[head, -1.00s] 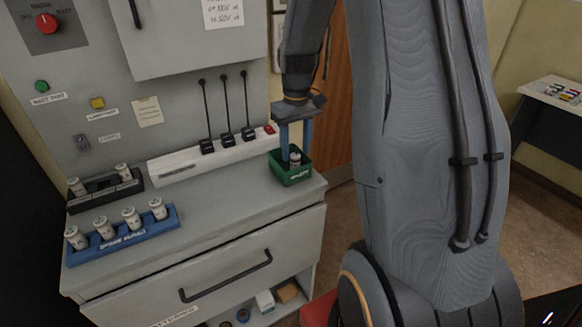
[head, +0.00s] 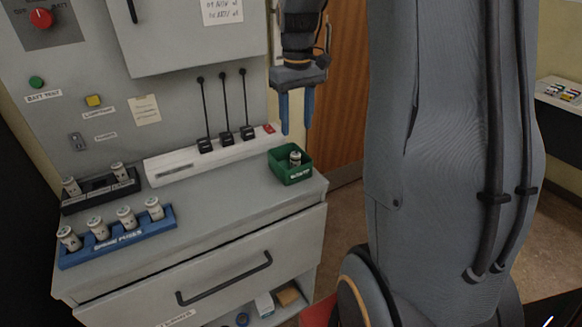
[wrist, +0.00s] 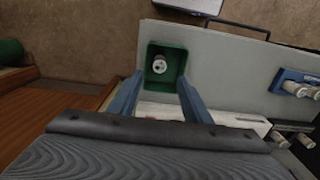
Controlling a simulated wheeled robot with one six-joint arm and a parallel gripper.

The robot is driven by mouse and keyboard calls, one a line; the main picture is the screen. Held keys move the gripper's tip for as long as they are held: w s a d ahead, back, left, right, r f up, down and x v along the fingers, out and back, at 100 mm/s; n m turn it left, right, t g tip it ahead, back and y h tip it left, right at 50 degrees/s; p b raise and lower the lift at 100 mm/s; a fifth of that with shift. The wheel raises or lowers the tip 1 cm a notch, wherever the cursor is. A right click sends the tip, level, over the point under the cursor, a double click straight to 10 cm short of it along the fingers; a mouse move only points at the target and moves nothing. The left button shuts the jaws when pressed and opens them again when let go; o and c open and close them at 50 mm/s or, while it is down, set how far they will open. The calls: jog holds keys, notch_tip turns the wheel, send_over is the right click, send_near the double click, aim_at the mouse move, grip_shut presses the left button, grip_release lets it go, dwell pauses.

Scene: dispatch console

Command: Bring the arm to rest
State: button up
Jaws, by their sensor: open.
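My gripper (head: 296,132) is open and empty, with its blue fingers pointing down, apart from and above the green bin (head: 276,170). The bin stands at the right end of the console top. One white and dark fuse (head: 295,158) stands in the bin. In the wrist view the two fingers (wrist: 157,100) are spread wide, with the green bin (wrist: 150,72) and the fuse (wrist: 159,66) beyond them. Nothing is between the fingers. My upper arm fills the right of the head view.
A blue rack (head: 120,240) with several fuses and a black rack (head: 98,190) with two fuses are on the console top (head: 215,190) at left. Three levers (head: 225,110) rise from a white strip. The panel (head: 180,50) stands behind. A drawer handle (head: 225,282) sticks out in front.

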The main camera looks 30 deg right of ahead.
jog(key=s+a+f+b, duration=0.1)
jog(key=s+a+f, duration=0.4)
jog(key=s+a, duration=0.2)
jog(key=s+a+f+t+b, duration=0.1)
jog(key=s+a+f, duration=0.4)
jog(key=s+a, duration=0.3)
jog(key=shift+b, duration=0.35)
